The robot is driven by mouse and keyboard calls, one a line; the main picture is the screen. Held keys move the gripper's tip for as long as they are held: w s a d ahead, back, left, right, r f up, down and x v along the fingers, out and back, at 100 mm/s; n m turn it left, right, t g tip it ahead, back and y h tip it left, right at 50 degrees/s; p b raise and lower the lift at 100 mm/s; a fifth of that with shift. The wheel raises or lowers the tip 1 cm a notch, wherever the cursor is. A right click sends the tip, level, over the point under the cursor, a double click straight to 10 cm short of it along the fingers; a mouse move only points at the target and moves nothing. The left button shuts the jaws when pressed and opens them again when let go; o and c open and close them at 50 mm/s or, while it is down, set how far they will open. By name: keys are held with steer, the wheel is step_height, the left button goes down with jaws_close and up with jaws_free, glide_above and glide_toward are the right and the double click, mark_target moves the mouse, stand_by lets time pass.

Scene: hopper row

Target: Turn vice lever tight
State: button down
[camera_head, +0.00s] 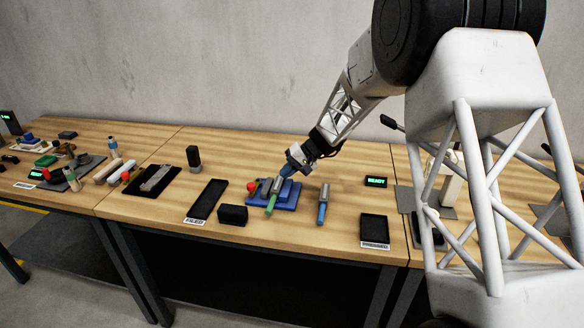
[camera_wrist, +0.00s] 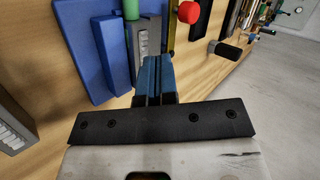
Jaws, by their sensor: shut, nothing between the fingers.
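The blue vice (camera_head: 287,203) sits on the middle table, with grey jaws and a green piece (camera_head: 269,208) standing out at its front. A red knob (camera_head: 252,187), seemingly the lever's end, is at the vice's left. In the wrist view the blue vice base (camera_wrist: 85,45) fills the upper left, with a grey jaw (camera_wrist: 150,38) and the green piece (camera_wrist: 131,8) beside it. The red knob (camera_wrist: 189,12) is at the top, right of my fingers. My gripper (camera_wrist: 158,62) is shut and empty beside the vice, apart from the knob. Whether its tips touch the vice is unclear.
A black block (camera_head: 232,215) and a long black tray labelled FILED (camera_head: 208,200) lie left of the vice. A blue-and-grey tool (camera_head: 322,205) is to its right, with a PRESSED tray (camera_head: 374,227) and READY display (camera_head: 376,181) beyond. An upright black object (camera_head: 193,157) stands behind left.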

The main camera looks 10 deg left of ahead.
mark_target(275, 188)
steer(key=x, duration=0.5)
steer(key=shift+a+f, duration=0.15)
steer(key=shift+f, duration=0.05)
steer(key=shift+s+a, duration=0.2)
steer(key=shift+a, duration=0.35)
steer(key=shift+s+a, duration=0.2)
steer(key=shift+a, duration=0.3)
steer(key=shift+s+a, duration=0.25)
steer(key=shift+a, duration=0.65)
